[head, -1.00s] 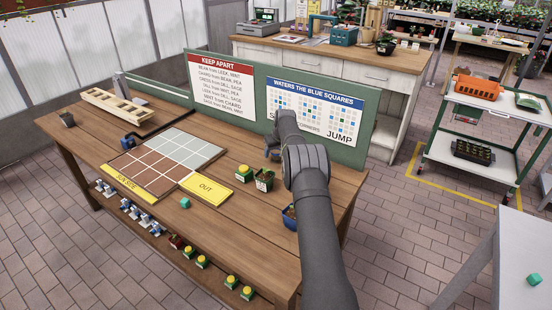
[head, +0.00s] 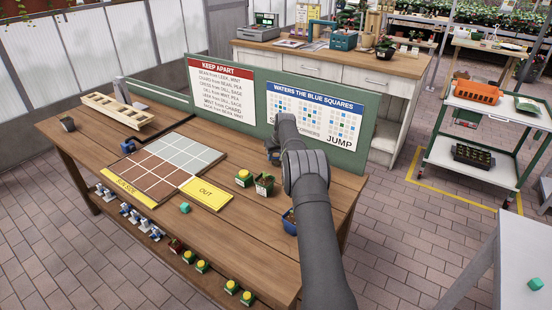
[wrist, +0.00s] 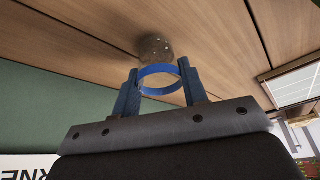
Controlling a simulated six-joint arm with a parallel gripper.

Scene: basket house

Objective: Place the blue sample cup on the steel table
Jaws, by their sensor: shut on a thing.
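My gripper (wrist: 162,82) is shut on a blue ring-shaped thing (wrist: 157,70), which looks like the rim of the blue sample cup. Its body is hard to make out. In the head view my gripper (head: 273,152) hangs over the right part of the wooden bench, in front of the green board, and my arm hides most of what it holds. A grey table (head: 515,255), which looks like the steel table, stands at the lower right, with only part in view.
A potted plant (head: 264,185) and a yellow-topped green item (head: 243,178) stand near my gripper. A blue container (head: 290,221) sits beside my arm. The green board (head: 262,75) rises behind. A round clear thing (wrist: 155,47) shows beyond the ring. Paved floor separates bench and grey table.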

